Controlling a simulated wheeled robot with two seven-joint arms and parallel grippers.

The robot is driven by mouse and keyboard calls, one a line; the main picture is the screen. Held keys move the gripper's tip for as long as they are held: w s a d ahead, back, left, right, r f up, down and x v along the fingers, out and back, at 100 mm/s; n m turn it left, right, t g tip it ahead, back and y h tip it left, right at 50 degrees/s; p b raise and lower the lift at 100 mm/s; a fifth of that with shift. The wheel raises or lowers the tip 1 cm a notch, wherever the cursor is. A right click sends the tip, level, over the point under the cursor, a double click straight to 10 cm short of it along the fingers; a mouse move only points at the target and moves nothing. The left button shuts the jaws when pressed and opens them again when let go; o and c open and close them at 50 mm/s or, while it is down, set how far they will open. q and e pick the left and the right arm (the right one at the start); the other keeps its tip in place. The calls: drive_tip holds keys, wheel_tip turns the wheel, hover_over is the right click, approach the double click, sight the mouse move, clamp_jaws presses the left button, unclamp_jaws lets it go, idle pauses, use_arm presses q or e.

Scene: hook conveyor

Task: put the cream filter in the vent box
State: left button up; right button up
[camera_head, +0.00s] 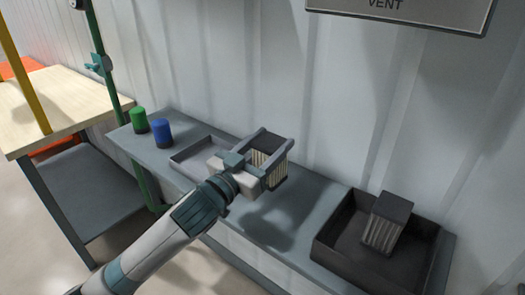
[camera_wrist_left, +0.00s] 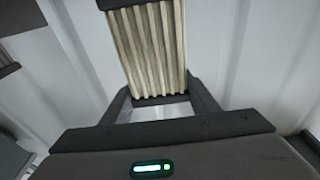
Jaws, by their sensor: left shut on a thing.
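My left gripper (camera_head: 272,152) is shut on the cream filter (camera_head: 267,158), a pleated block with dark end caps, and holds it above the grey bench. In the left wrist view, the cream filter (camera_wrist_left: 152,50) sits between the tips of my two dark fingers, its pleats facing the camera. A sign reading VENT (camera_head: 400,12) is on the wall at the upper right. Below it on the bench is a dark open box (camera_head: 330,262) with a greyer pleated filter (camera_head: 386,225) tilted inside. No label on a box is readable. My right gripper is out of view.
A shallow grey tray (camera_head: 190,160) lies on the bench (camera_head: 305,196), partly behind my gripper. A green cylinder (camera_head: 139,120) and a blue cylinder (camera_head: 162,132) stand at its left. A green post (camera_head: 108,60) and wooden-topped table (camera_head: 65,100) are further left. Bench between gripper and dark box is clear.

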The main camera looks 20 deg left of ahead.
use_arm(q)
drive_tip(key=s+d+r, duration=0.4)
drive_tip(key=d+r, duration=0.1)
drive_tip(key=d, duration=0.2)
drive_tip(key=shift+s+d+r, duration=0.25)
drive_tip(key=shift+s+d, duration=0.05)
drive_tip(key=shift+d, duration=0.05)
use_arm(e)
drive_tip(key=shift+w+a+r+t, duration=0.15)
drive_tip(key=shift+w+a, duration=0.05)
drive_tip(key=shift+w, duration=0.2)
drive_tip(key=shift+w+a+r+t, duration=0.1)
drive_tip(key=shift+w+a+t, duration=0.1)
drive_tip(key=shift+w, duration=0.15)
